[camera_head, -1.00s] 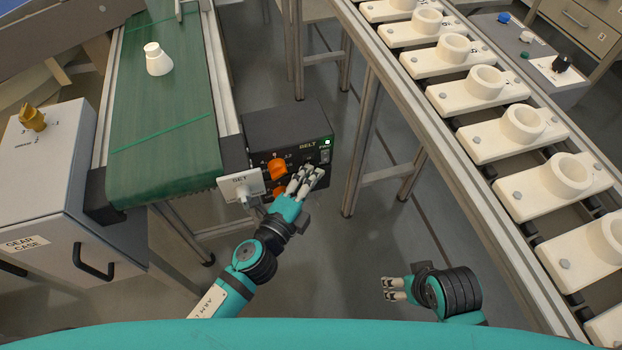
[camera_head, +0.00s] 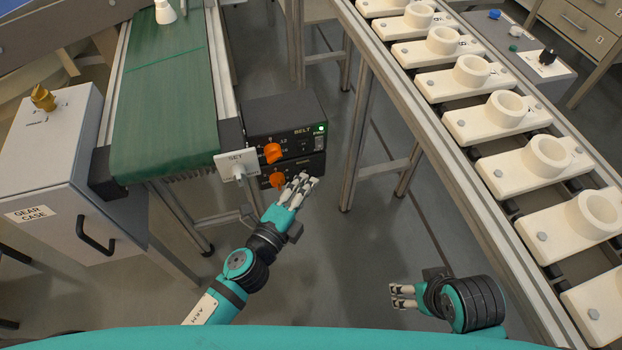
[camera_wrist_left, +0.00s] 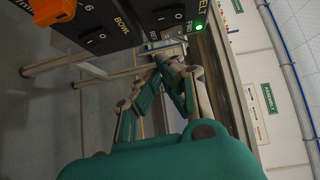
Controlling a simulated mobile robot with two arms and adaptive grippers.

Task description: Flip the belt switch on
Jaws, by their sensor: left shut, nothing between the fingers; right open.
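The dark belt control box (camera_head: 284,118), labelled BELT, stands beside the conveyor's near end with a lit green lamp (camera_head: 320,129). An orange knob (camera_head: 272,152) is on its front. A small rocker switch (camera_head: 319,143) sits below the lamp; its position is too small to tell. My left gripper (camera_head: 308,181) is shut and empty, just in front of and below the box, apart from the switch in the head view. Its fingers also show in the left wrist view (camera_wrist_left: 173,60), below the lamp (camera_wrist_left: 199,27). My right gripper (camera_head: 392,295) is open and empty over the floor.
A white bulb-like piece (camera_head: 165,12) stands on the green conveyor belt (camera_head: 165,110). A white SET panel (camera_head: 236,164) and a lower dark box (camera_head: 300,170) adjoin the belt box. A rail of white holders (camera_head: 500,115) runs along the right. Floor between is clear.

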